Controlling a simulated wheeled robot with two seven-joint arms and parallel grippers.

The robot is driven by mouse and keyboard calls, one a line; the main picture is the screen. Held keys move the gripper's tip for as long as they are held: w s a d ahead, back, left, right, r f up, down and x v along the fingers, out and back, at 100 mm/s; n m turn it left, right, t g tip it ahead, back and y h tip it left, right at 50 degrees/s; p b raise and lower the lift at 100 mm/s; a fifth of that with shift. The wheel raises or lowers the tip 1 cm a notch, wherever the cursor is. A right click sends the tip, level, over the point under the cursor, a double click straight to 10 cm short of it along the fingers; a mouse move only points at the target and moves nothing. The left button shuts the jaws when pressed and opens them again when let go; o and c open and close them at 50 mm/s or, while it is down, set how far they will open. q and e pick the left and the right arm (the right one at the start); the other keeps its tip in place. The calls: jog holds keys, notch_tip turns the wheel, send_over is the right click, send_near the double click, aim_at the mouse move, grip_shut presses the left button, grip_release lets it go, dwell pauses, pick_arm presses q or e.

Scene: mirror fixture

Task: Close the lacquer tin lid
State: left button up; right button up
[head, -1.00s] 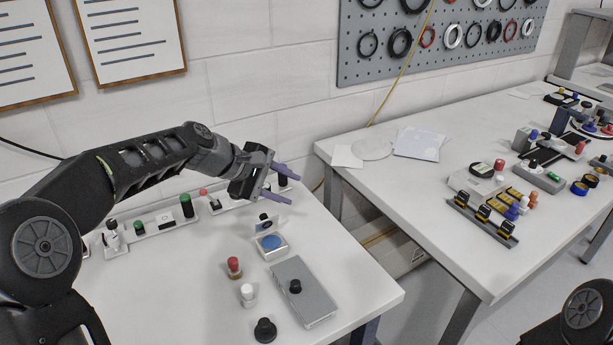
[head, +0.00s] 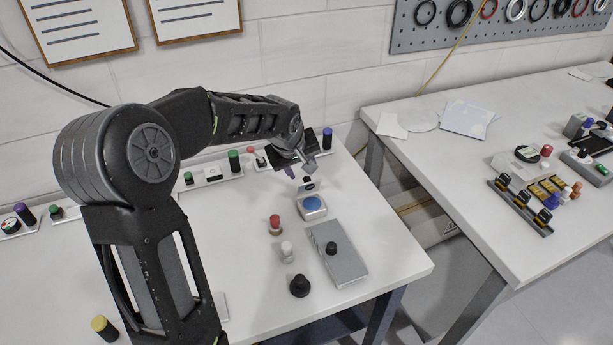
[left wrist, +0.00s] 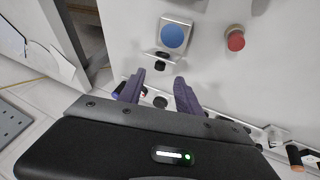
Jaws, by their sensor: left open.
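A small pale tin (head: 313,207) with a round blue inside or top stands on the near white table, right of centre. A raised flap, seemingly its lid, with a dark knob (head: 307,185) is at its far side. The tin (left wrist: 174,35) also shows at the top of the left wrist view, with the lid edge (left wrist: 162,56) between it and my fingers. My left gripper (head: 301,171) is open and empty, just beyond the lid; its purple fingers (left wrist: 158,86) are apart in the left wrist view. Contact with the lid cannot be told. My right gripper is out of view.
A grey box (head: 340,262) with a black knob, a red knob (head: 275,224), a white knob (head: 287,251) and a black knob (head: 300,286) stand near the tin. A strip of coloured knobs runs behind. A second table (head: 440,170) stands right across a gap.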

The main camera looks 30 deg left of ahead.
aim_at(306, 178)
pick_arm(q)
jog(key=p+x, duration=0.1)
jog(key=x, duration=0.6)
jog(key=shift+c, duration=0.3)
grip_shut()
